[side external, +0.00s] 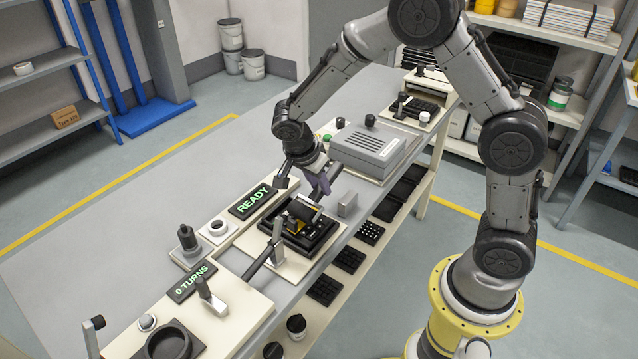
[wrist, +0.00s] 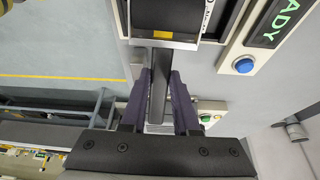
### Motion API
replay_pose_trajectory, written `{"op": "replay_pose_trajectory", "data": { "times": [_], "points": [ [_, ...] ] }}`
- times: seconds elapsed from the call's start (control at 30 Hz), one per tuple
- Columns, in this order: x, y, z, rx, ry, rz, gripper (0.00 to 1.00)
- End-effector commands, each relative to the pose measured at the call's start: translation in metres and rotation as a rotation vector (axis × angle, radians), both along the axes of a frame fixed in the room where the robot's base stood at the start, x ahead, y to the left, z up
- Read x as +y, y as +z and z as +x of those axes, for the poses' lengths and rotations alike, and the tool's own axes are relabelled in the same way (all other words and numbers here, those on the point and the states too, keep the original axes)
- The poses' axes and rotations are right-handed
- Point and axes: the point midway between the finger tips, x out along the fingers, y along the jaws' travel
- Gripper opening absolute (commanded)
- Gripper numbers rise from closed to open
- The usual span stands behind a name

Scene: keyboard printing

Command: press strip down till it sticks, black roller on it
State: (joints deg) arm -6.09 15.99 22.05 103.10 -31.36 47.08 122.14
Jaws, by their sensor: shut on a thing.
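My gripper (side external: 318,186) is shut on the dark grey handle of the roller. In the wrist view its two purple fingers (wrist: 160,82) stand on either side of that handle (wrist: 160,95). The handle leads to a metal bracket and the black roller (wrist: 168,14) at the top edge. In the side view the black roller (side external: 301,209) is over the dark tray (side external: 318,238) on a cream board. A yellow piece, likely the strip (wrist: 163,34), shows at the roller's edge. The rest of it is hidden under the roller. I cannot tell whether the roller touches it.
A green READY display (side external: 250,202) stands left of the tray. A dark lever (side external: 262,258) lies at the tray's near side. A small metal block (side external: 347,205) is to its right, and a grey machine (side external: 368,150) stands behind. The table's far left is clear.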

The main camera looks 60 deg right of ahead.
Motion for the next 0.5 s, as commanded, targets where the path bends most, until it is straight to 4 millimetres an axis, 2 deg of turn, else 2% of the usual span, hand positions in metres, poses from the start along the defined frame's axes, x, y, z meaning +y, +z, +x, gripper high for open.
{"op": "replay_pose_trajectory", "data": {
  "times": [0.5],
  "points": [
    [-0.0001,-0.0066,0.0004,-0.001,0.000,0.000,0.00]
  ]
}}
